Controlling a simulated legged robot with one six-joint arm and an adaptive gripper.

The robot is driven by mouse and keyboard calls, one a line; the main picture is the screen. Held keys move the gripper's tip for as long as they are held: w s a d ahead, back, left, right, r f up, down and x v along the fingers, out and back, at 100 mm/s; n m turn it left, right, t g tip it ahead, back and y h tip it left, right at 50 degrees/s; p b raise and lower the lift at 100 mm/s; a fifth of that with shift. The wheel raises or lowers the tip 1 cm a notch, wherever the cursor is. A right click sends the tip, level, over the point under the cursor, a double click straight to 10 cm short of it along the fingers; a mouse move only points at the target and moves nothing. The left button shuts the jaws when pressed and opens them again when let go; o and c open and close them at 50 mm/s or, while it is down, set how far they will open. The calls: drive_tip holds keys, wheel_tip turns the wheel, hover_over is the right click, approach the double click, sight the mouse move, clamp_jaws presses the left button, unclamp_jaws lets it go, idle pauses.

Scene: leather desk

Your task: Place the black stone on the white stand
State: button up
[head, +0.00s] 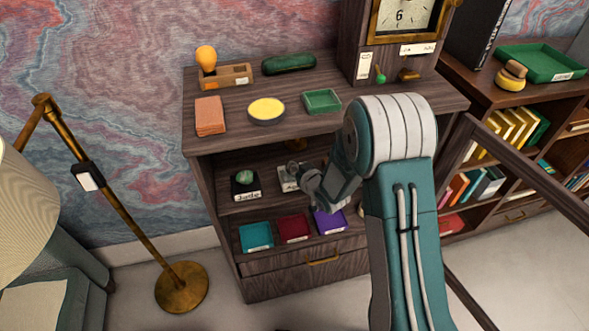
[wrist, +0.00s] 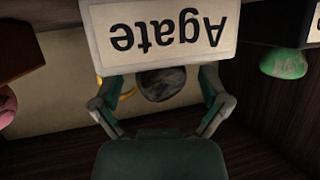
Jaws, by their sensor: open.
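The white stand, labelled Agate, shows upside down in the wrist view (wrist: 155,38) and in the head view on the middle shelf of the cabinet (head: 287,186). The black stone (wrist: 163,84), dark grey with lighter patches, is at the stand's top side, between my fingers. It seems to rest on the stand, but the label edge hides any contact. My gripper (wrist: 154,88) is open, with one finger on each side of the stone.
A green stone (wrist: 284,63) sits on a black stand (head: 246,190) next to the white one. A pink stone (wrist: 6,106) is on the other side. Teal (head: 256,237), red (head: 293,229) and purple trays (head: 330,221) lie below. The cabinet top (head: 240,128) is overhead; an open door frame (head: 520,158) stands at right.

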drive_tip(key=v, duration=1.2)
drive_tip(key=s+d+r+m+g+h, duration=0.1)
drive_tip(key=s+d+r+h, duration=0.15)
drive_tip(key=r, duration=0.25)
drive_tip(key=s+d+r+m+h, duration=0.1)
drive_tip(key=s+d+r+h, duration=0.1)
drive_tip(key=d+r, duration=0.25)
drive_tip(key=s+d+r+m+g+h, duration=0.1)
drive_tip(key=s+d+r+m+h, duration=0.15)
drive_tip(key=r, duration=0.25)
drive_tip(key=s+r+g, duration=0.2)
drive_tip(key=s+r, duration=0.1)
drive_tip(key=s, duration=0.6)
drive_tip(key=s+d+r+m+g, duration=0.1)
drive_tip(key=s+r, duration=0.2)
drive_tip(key=s, duration=0.6)
drive_tip(key=shift+d+r+g, duration=0.2)
drive_tip(key=shift+r+g, duration=0.05)
drive_tip(key=shift+g, duration=0.15)
drive_tip(key=shift+w+m, duration=0.1)
drive_tip(key=shift+m, duration=0.15)
